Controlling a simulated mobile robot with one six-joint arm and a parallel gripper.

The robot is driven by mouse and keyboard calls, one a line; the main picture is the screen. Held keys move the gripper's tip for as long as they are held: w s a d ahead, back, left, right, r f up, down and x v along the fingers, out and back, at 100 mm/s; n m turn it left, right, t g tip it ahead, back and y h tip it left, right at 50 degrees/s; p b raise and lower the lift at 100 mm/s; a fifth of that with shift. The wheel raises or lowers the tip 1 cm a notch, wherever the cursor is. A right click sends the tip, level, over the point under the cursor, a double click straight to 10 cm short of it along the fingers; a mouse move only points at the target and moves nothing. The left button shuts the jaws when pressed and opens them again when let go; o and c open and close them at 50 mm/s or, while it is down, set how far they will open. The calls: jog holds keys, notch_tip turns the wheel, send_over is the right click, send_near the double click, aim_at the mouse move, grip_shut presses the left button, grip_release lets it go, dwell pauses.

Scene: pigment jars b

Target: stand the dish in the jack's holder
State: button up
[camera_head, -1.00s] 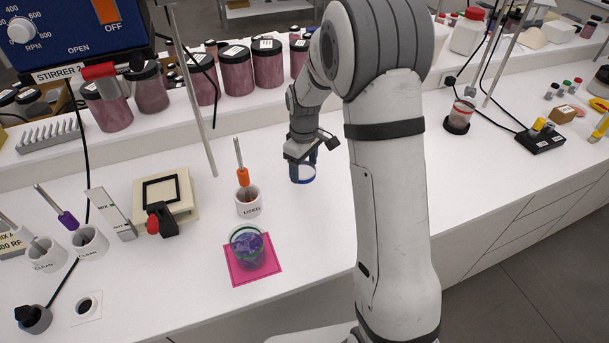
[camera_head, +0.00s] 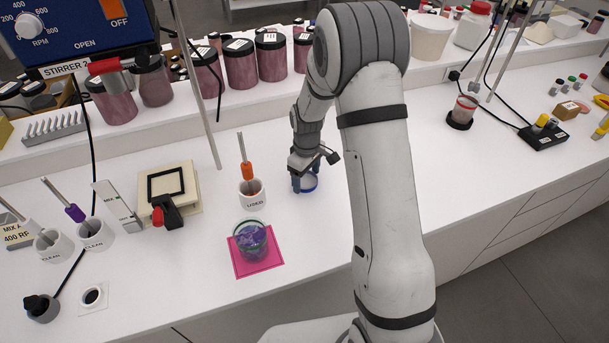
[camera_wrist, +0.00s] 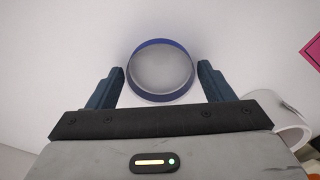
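The dish (camera_head: 309,183) is a shallow round piece with a blue rim and pale inside. In the wrist view the dish (camera_wrist: 161,97) lies open side toward the camera, between the two fingers. My gripper (camera_head: 305,180) has its dark blue fingers close against opposite sides of the rim; in the wrist view my gripper (camera_wrist: 161,72) points at the white bench. I cannot tell how far the dish is above the bench. The jack (camera_head: 188,201) is a cream block with a black square frame on top and a red and black knob, left of my gripper.
The white USED cup (camera_head: 253,196) with an orange-handled tool stands between my gripper and the jack. A glass (camera_head: 252,240) with purple contents stands on a pink mat (camera_head: 262,267) nearer the front. A metal rod (camera_head: 196,85) rises behind the jack.

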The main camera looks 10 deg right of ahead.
jog(key=shift+o, duration=1.2)
jog(key=shift+r, duration=0.1)
